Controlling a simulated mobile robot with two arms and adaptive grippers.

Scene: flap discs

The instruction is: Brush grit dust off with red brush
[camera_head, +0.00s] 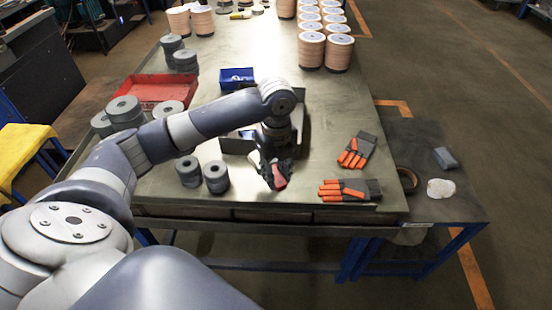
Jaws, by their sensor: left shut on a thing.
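My left gripper (272,170) is over the near part of the metal table (240,203), pointing down. It is shut on a small red thing, which looks like the red brush (279,177). The brush is small in the picture, and its bristles cannot be made out. I cannot tell whether it touches the table top. No grit dust can be made out on the table at this size. My right gripper is not in view.
Orange and grey gloves (344,190) lie right of my gripper. Grey disc stacks (216,177) stand to its left. A red tray (150,88) and a blue box (236,78) sit farther back. Tall disc stacks (338,53) stand at the far right. The table's middle right is clear.

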